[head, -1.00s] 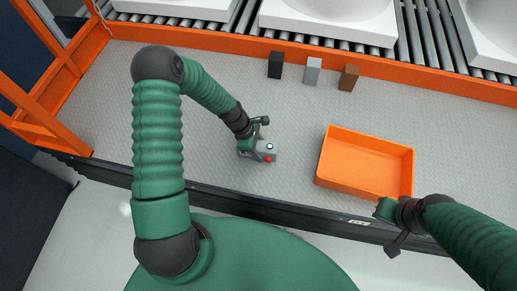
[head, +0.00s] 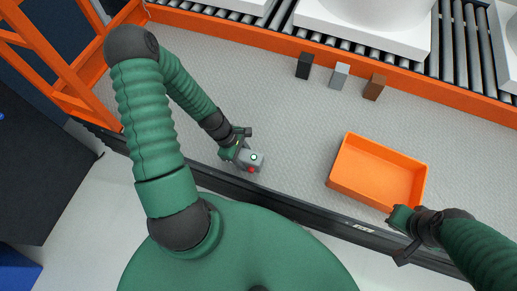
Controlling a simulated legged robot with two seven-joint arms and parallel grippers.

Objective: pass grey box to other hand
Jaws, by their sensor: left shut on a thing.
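A small grey box (head: 252,161) with a red button and a pale round button shows in the head view, left of centre near the platform's front edge. My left gripper (head: 238,151) is shut on this box, holding it from its left side. How far the box is above the floor is hard to tell. My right gripper (head: 402,228) is at the lower right, beside the front right corner of the orange bin and well apart from the grey box. No object shows in it, and its jaw opening is unclear.
An open, empty orange bin (head: 347,187) stands right of the held box. A black block (head: 304,66), a grey block (head: 339,76) and a brown block (head: 374,87) stand along the back orange rail. Behind it runs a roller conveyor with white basins. The middle floor is clear.

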